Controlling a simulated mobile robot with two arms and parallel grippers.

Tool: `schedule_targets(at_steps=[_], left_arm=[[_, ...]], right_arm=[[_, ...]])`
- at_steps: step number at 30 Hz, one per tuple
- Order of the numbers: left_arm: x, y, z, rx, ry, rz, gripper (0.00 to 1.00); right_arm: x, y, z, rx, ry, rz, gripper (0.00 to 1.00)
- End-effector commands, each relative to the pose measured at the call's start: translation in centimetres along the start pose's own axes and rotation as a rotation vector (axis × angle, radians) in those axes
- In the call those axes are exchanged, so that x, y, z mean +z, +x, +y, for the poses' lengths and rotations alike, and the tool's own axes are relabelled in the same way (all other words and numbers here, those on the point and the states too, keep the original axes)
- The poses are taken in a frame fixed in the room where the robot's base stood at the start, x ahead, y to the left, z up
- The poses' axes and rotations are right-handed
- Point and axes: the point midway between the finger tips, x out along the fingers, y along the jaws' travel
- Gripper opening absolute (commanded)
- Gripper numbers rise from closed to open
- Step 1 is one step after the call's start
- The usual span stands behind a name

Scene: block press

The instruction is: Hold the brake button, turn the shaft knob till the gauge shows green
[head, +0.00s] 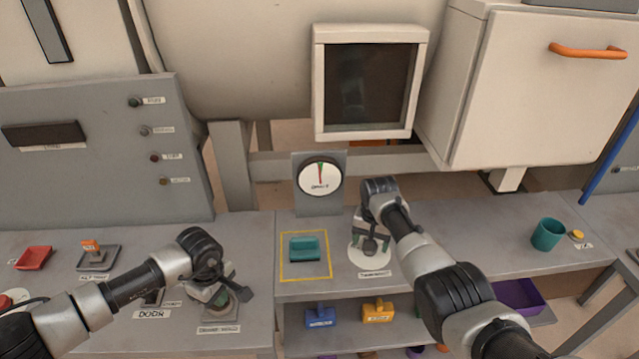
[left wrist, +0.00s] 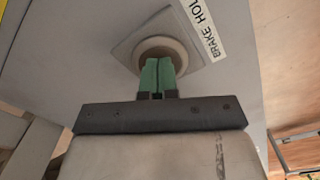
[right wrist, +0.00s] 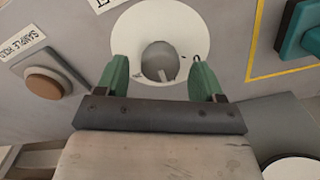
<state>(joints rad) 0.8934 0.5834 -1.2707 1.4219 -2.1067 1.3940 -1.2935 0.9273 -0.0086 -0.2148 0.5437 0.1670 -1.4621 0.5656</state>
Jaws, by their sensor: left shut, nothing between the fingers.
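The brake button (left wrist: 150,47) is a round, pale brown button on a grey plate labelled "BRAKE HOLD". My left gripper (left wrist: 158,78) is shut and empty, its tips over the button and seeming to touch it; it shows in the head view (head: 219,298). The shaft knob (right wrist: 158,60) is grey on a white disc (right wrist: 135,30). My right gripper (right wrist: 162,78) is open, with one finger on each side of the knob and gaps visible. In the head view my right gripper (head: 370,236) points down there. The gauge (head: 319,178) has a thin needle pointing nearly straight up, by a small green mark.
A teal block (head: 304,249) sits inside a yellow outline left of the knob. A "SAMPLE HOLD" button (right wrist: 44,83) lies beside the disc. A teal cup (head: 547,234) stands at the right. Blue (head: 320,317) and yellow (head: 378,311) blocks lie on the lower shelf.

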Motion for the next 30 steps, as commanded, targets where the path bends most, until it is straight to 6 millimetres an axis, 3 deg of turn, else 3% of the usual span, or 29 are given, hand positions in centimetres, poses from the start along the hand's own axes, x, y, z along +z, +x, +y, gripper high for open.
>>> schedule_targets(at_steps=[8, 30], left_arm=[[0.0, 0.1, -0.1, -0.004, 0.000, 0.000, 0.00], [0.0, 0.1, -0.1, -0.003, 0.000, 0.000, 0.00]], right_arm=[[-0.1, -0.4, 0.0, -0.001, -0.001, 0.001, 0.68], [-0.1, -6.3, 0.0, -0.001, -0.001, 0.001, 0.68]])
